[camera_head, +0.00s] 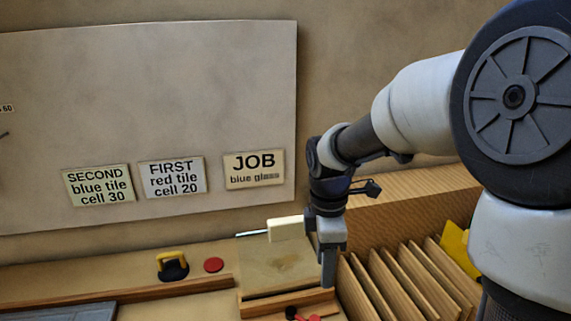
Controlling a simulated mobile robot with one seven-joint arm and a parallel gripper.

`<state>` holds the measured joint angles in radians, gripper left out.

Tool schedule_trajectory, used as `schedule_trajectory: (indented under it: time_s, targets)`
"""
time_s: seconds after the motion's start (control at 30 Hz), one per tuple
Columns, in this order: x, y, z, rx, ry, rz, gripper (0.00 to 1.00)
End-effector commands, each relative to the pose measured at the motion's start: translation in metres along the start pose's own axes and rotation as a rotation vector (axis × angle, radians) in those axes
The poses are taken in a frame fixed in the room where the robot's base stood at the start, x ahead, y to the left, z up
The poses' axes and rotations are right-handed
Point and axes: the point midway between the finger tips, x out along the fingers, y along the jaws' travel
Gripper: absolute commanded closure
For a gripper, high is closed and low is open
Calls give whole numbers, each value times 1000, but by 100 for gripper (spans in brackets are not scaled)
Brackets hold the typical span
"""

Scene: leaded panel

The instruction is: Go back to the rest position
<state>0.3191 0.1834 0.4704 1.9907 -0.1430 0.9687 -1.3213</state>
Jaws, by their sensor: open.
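My gripper (328,278) hangs pointing down at the end of my arm, which reaches in from the right. It is in front of a wooden block or board (265,268) and by the left end of a slotted wooden rack (372,285). The fingers overlap in this view, and nothing shows held between them. A pale-handled tool (286,229) with a thin metal shaft lies just left of my gripper; I cannot tell whether they touch.
A wall board carries cards reading SECOND (97,185), FIRST (172,177) and JOB (254,170). A yellow-handled black tool (173,266) and a red disc (214,265) sit on a wooden ledge. Something yellow (455,243) stands in the rack. Red-handled pliers (300,316) are cut off below.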

Motion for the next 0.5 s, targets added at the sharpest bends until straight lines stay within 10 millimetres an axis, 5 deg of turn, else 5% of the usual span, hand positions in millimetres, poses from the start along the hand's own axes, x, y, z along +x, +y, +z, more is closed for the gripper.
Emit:
schedule_trajectory:
  time_s: [0.3, 0.5]
  targets:
    - [-77, -84, 43, 771, 20, 254, 58]
    - [-99, -134, 49, 1254, 238, 333, 58]
